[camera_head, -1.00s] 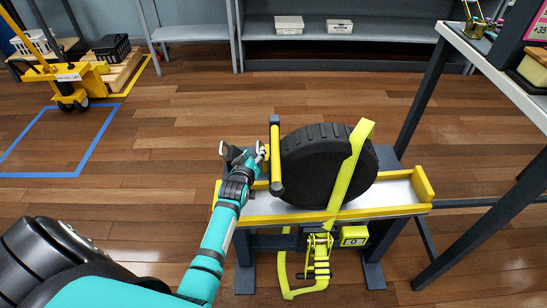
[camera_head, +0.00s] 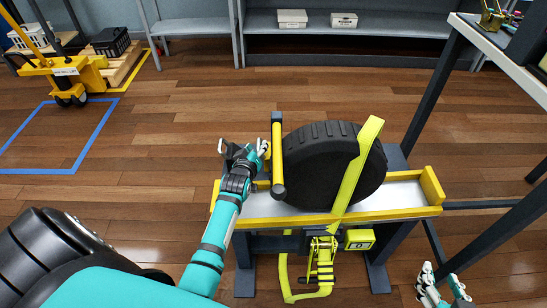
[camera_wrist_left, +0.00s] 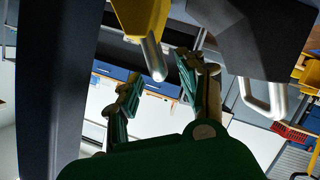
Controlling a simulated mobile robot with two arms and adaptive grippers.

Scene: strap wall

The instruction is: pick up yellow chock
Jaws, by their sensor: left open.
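A yellow block with a silver handle, which looks like the yellow chock (camera_wrist_left: 138,16), hangs at the top of the left wrist view. The handle's end comes down toward the space between my left fingers (camera_wrist_left: 162,84), which are open with nothing between them. In the head view my left gripper (camera_head: 246,154) is at the left end of the wheel stand, beside the upright yellow bar, and largely hides the chock. I cannot tell whether a finger touches it. My right gripper (camera_head: 442,288) is at the lower right, fingers apart and empty.
A black wheel (camera_head: 318,165) sits on the yellow-edged stand (camera_head: 385,213), under a yellow strap (camera_head: 352,168) with a ratchet below. A dark block with a silver handle (camera_wrist_left: 262,98) is close by in the left wrist view. A table (camera_head: 500,58) stands at right.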

